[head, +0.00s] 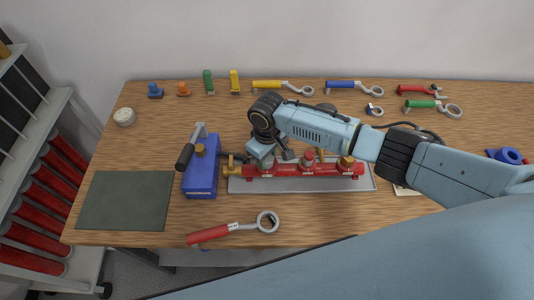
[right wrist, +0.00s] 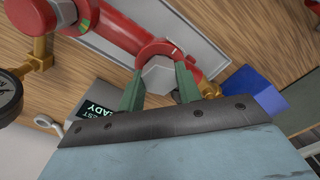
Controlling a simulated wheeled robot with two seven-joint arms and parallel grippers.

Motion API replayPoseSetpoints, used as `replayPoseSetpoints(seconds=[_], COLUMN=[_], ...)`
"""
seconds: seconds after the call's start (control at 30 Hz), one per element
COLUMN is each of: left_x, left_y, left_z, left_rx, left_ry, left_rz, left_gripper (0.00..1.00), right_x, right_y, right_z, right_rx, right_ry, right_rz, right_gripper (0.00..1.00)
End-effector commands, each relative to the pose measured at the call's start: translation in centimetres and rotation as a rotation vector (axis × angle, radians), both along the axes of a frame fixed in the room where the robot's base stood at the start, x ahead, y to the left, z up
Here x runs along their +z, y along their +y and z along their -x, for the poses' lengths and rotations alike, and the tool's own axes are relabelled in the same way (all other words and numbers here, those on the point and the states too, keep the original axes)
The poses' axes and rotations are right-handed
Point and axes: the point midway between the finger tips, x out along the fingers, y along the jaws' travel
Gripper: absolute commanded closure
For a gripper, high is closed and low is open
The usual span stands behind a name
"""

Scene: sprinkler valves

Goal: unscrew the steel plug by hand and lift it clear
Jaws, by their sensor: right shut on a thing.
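The steel plug (right wrist: 157,77) shows in the right wrist view as a grey hexagonal head on the red pipe manifold (right wrist: 110,28). My right gripper (right wrist: 158,84) has its two green fingers on either side of the plug and is shut on it. In the head view the manifold (head: 327,171) lies on a grey plate, and my right gripper (head: 263,164) reaches down over its left end. There the gripper mostly hides the plug. Whether the plug's thread is still engaged cannot be told. My left gripper is not in view.
A blue hand pump (head: 201,176) stands just left of the manifold. A red-handled ring wrench (head: 208,235) lies in front. Several coloured-handled wrenches, including a yellow one (head: 267,84), line the back. A dark green mat (head: 125,201) leaves clear room at the left.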

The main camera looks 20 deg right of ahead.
Motion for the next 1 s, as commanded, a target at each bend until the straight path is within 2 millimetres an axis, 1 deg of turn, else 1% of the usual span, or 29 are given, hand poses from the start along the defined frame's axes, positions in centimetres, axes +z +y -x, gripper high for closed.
replayPoseSetpoints(seconds=[0.23,0.37,1.0], left_x=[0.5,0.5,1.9], left_y=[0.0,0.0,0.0], left_z=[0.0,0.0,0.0], left_rx=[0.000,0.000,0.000], left_ry=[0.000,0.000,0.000], left_rz=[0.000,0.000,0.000], left_gripper=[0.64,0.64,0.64], right_x=[0.2,0.2,2.8], right_y=[-0.1,-0.1,0.0], right_z=[-0.2,-0.1,-0.1], right_rx=[0.386,0.386,0.384], right_ry=[-0.002,-0.002,-0.002], right_rz=[0.001,0.000,-0.001], right_gripper=[0.93,0.93,0.93])
